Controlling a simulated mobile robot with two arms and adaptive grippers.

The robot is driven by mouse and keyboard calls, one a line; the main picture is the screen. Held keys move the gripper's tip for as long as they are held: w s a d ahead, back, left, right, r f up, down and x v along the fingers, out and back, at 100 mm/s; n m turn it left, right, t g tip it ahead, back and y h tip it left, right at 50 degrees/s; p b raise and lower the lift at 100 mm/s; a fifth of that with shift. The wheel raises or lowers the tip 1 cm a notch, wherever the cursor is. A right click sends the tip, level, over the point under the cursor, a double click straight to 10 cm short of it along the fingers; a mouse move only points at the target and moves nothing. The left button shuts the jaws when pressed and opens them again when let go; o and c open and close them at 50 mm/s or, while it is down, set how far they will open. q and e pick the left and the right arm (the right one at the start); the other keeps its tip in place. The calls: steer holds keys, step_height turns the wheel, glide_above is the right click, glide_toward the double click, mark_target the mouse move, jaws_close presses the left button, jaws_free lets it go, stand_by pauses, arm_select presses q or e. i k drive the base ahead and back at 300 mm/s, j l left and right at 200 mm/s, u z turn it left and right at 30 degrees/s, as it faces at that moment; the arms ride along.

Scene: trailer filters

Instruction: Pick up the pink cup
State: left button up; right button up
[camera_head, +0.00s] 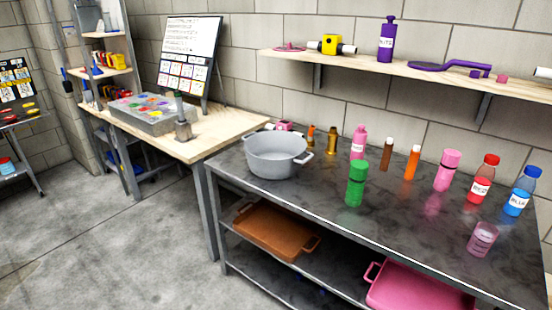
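A small, see-through pink cup (482,240) stands upright near the front right of the dark metal table (290,200). It has a pale label-like patch on its side. Nothing touches it. It stands in front of the red-capped bottle (481,180) and the blue-capped bottle (521,192). A pink bottle (447,171) stands behind it to the left, and another pink bottle (358,143) is farther left. Neither of my grippers shows in the head view.
A grey pot (277,155) and a green bottle (356,184) stand left on the table; brown and orange bottles (411,163) stand behind. Pink (410,290) and orange trays (275,232) lie on the lower shelf. A wall shelf (400,68) runs above. The table surface left of the cup is clear.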

mark_target(484, 235)
steer(key=z, duration=1.45)
steer(key=i+j+z, duration=0.4)
steer(key=j+z, duration=0.15)
steer(key=j, duration=0.15)
